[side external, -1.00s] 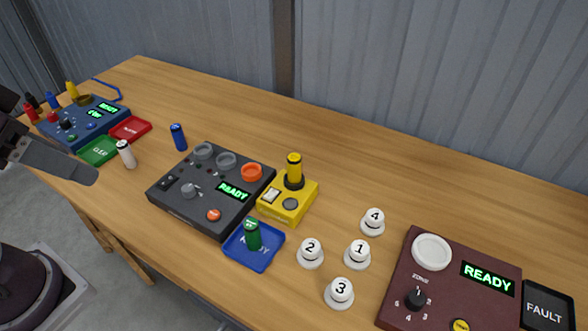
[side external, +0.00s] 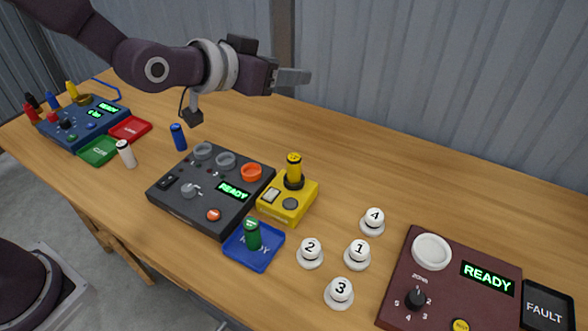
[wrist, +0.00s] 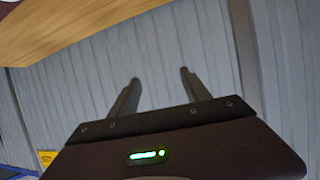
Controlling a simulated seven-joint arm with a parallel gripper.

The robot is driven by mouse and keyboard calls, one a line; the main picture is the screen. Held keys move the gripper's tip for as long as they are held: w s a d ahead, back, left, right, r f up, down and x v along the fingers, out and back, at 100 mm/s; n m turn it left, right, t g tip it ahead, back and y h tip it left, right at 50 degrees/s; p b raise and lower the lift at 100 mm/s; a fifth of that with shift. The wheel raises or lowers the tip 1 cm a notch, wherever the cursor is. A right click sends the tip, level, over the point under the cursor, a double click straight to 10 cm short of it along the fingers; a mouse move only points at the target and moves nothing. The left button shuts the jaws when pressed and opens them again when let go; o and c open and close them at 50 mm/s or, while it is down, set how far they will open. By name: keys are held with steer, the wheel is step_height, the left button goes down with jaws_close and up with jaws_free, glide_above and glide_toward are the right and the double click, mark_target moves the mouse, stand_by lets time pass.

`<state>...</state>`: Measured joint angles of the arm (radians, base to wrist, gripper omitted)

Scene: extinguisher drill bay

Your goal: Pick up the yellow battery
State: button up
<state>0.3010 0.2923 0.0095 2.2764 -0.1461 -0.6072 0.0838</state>
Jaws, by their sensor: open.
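My gripper (side external: 308,77) is in the air above and behind the yellow box, pointing right and roughly level, apart from the battery. In the wrist view its two fingers (wrist: 160,82) are spread with nothing between them, facing the corrugated wall. The battery cannot be made out in the wrist view.
The dark grey console (side external: 212,190) is left of the yellow box. A green battery (side external: 252,235) stands on a blue tray (side external: 250,262) in front. A blue battery (side external: 178,137) and a white one (side external: 126,154) stand left. Several numbered white knobs (side external: 358,254) are right, before a maroon panel (side external: 455,250).

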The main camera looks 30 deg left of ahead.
mark_target(290, 166)
step_height(290, 166, down, 23)
steer(key=shift+a+f, duration=0.1)
steer(key=shift+a, duration=0.05)
steer(key=x, duration=0.3)
steer(key=f+x, duration=0.1)
steer(key=x, duration=0.3)
jaws_close()
